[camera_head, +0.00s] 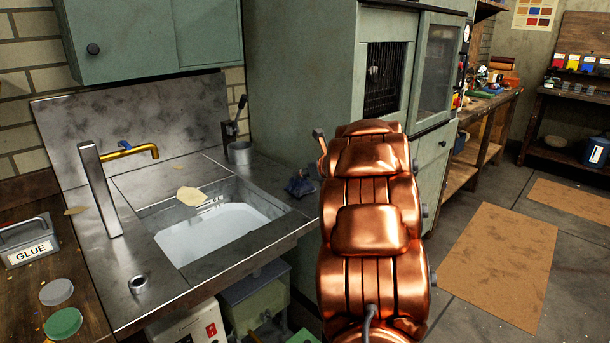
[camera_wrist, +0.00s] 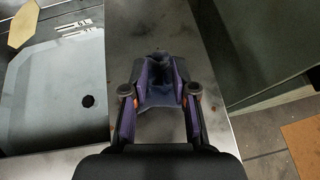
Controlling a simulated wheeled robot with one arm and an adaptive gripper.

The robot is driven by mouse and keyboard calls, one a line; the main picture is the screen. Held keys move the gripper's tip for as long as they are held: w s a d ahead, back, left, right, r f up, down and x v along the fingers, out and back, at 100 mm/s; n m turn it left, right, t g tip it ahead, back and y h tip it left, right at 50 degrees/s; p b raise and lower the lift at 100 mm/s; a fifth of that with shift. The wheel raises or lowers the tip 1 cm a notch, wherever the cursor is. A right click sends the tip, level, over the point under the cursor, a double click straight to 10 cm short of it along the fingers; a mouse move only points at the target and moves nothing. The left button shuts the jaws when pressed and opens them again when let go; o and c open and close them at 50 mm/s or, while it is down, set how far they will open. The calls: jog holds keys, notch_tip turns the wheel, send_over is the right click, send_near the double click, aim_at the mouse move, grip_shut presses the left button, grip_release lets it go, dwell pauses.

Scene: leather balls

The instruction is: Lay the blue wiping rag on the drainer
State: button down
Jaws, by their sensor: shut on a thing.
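The dark blue rag (camera_wrist: 157,96) lies crumpled on the bare metal strip right of the sink, and also shows in the head view (camera_head: 300,186). My gripper (camera_wrist: 163,75) points down at it in the wrist view. Its purple-padded fingers are shut on a raised fold, while the lower part of the rag spreads between them close to the metal. In the head view my copper arm hides most of the gripper. The metal sink top (camera_head: 128,262) surrounds the basin; I cannot tell which part is the drainer.
The white sink basin (camera_head: 215,235) has a brass tap (camera_head: 130,152) at its left. A pale yellow piece (camera_head: 190,196) lies at its back edge. A metal cup (camera_head: 239,153) stands behind. A green cabinet (camera_head: 300,75) rises close to the right. A glue box (camera_head: 27,243) sits left.

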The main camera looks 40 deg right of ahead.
jog(key=shift+f, duration=0.1)
jog(key=c, duration=0.9)
grip_release()
jog(key=shift+s+r, duration=0.25)
jog(key=shift+s, duration=0.05)
jog(key=v, duration=1.1)
jog(key=shift+s+r, duration=0.1)
jog(key=shift+r, duration=0.05)
